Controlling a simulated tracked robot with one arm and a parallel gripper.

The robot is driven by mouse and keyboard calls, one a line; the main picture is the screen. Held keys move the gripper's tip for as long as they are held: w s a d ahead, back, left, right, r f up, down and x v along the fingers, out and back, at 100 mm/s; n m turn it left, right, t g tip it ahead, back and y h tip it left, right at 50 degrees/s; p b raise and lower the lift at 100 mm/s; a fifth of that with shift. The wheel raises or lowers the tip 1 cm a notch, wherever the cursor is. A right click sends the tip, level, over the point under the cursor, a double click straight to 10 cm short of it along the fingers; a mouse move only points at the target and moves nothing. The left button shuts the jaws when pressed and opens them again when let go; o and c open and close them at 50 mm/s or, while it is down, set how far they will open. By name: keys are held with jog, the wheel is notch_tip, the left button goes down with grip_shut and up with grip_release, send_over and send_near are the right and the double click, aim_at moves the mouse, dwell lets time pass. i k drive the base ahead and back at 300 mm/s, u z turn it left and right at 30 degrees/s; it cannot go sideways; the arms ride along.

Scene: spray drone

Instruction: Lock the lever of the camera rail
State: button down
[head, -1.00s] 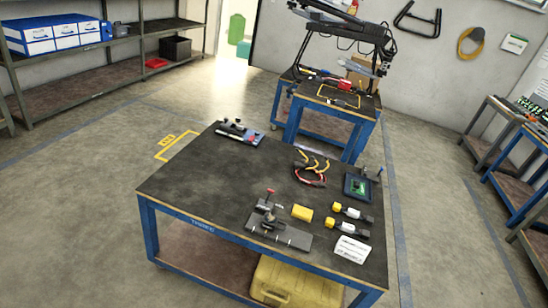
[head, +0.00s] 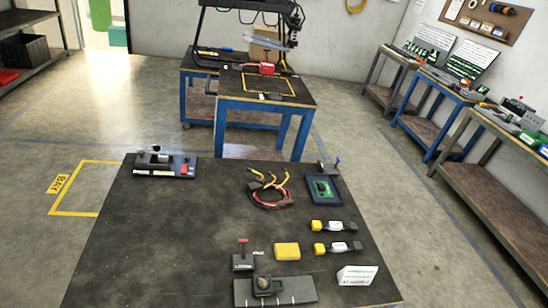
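At the front of the near workbench (head: 190,220) lies a grey plate (head: 300,291) with a dark clamp-like block (head: 265,286) on it. Just behind its left part stands a small dark block (head: 243,264) with an upright red-topped lever (head: 243,243). I cannot tell for sure which of these is the camera rail, nor whether the lever is locked. A second dark fixture (head: 168,164) with a red part sits at the bench's far left corner. My gripper is not in view.
On the bench are a yellow block (head: 287,251), two yellow-ended cylinders (head: 334,226) (head: 338,248), a cable bundle (head: 269,192), a green-board tray (head: 322,189) and a white card (head: 358,275). A blue table (head: 262,105) stands behind. Floor is clear on the left.

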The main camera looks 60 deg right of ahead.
aim_at(242, 241)
jog(key=z, duration=0.65)
jog(key=i, duration=1.1)
jog(key=z, duration=0.75)
jog(key=k, duration=0.9)
jog(key=z, duration=0.2)
jog(key=i, duration=0.95)
jog(key=u, duration=0.05)
